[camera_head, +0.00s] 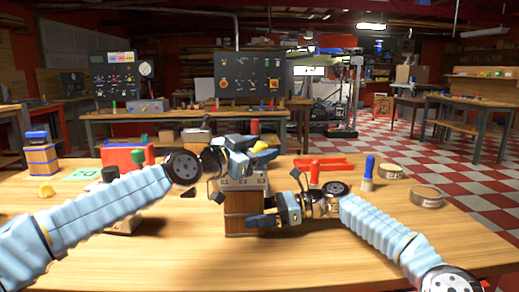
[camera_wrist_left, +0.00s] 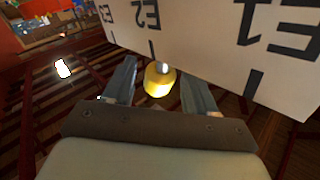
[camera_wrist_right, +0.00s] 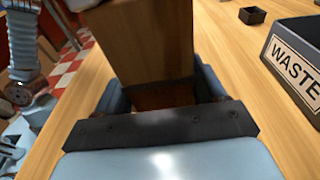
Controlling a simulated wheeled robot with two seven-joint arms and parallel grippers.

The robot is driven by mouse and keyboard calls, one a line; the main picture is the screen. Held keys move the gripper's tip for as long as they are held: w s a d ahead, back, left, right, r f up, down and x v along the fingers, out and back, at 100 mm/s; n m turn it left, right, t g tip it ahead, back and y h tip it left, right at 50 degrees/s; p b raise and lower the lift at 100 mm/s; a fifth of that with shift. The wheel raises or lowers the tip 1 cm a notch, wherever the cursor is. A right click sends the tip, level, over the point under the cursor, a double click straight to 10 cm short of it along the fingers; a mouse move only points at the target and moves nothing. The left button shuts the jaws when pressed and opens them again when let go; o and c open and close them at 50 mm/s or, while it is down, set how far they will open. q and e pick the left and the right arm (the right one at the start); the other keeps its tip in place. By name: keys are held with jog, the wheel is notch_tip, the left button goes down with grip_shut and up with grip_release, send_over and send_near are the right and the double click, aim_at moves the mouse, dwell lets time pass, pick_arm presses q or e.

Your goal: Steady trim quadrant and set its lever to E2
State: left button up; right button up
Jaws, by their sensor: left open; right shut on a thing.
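The trim quadrant is a wooden block (camera_head: 240,217) with a pale marked plate on top, standing on the table. In the left wrist view its plate (camera_wrist_left: 205,42) carries the marks E2 and E1. The lever's yellow knob (camera_wrist_left: 160,80) sits by the plate's edge, close to the E2 tick and well away from the E1 tick. My left gripper (camera_head: 258,150) is open, its fingers on both sides of the knob with gaps. My right gripper (camera_head: 262,218) is shut on the quadrant's wooden body, which also shows in the right wrist view (camera_wrist_right: 150,45).
A box marked WASTE (camera_wrist_right: 295,65) and a small dark tray (camera_wrist_right: 252,15) are on the table in the right wrist view.

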pick_arm(q)
jog(key=shift+w+d, duration=0.1)
jog(key=shift+d, duration=0.05)
grip_shut()
jog(key=shift+w+a+r+n+t+h, duration=0.1)
jog(key=shift+a+n+t+h, duration=0.4)
jog(key=shift+a+n, duration=0.25)
jog(key=a+n+t, duration=0.1)
jog(key=a+n+t+h, duration=0.1)
jog(key=n, duration=0.1)
jog(key=shift+a+r+t, duration=0.3)
jog(key=shift+a+r, duration=0.05)
jog(key=shift+a, duration=0.05)
grip_release()
jog(key=shift+s, duration=0.2)
